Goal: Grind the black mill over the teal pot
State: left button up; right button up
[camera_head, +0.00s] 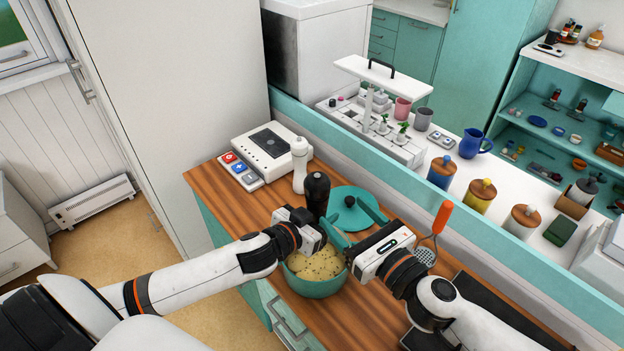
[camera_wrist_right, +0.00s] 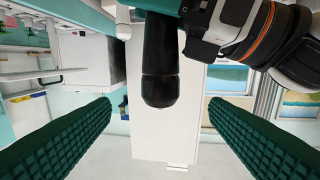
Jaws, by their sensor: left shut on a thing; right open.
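The black mill (camera_head: 317,188) is upright, with my left gripper (camera_head: 318,228) shut on its lower part. Its bottom end is hidden behind that gripper. The teal pot (camera_head: 316,287) stands on the wooden counter, holding pale yellow food with dark specks. The mill and left gripper appear over the pot's far side. My right gripper (camera_head: 343,212) is open beside the mill, fingers pointing towards it. In the right wrist view, which is upside down, the mill's rounded top (camera_wrist_right: 160,90) shows between the spread fingers, with space on both sides.
A teal lid (camera_head: 352,213) lies on the counter behind the pot. A white mill (camera_head: 300,165) and a device with coloured buttons (camera_head: 240,170) stand to the left. An orange-handled utensil (camera_head: 441,218) is at the right. A raised ledge with jars (camera_head: 480,195) runs behind the counter.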

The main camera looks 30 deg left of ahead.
aim_at(315, 180)
jog(key=x, duration=1.2)
jog(key=c, duration=1)
jog(key=m+t+h, duration=0.2)
jog(key=t, duration=0.1)
jog(key=shift+w+f, duration=0.1)
jog(key=shift+w+d+m+t+h, duration=0.1)
jog(key=shift+m+t+h, duration=0.5)
jog(key=shift+m+t, duration=0.1)
jog(key=shift+w+d+m+t+h, duration=0.1)
jog(key=shift+m+t+h, duration=0.5)
jog(key=shift+t, duration=0.1)
jog(key=shift+d, duration=0.1)
jog(key=o, duration=1)
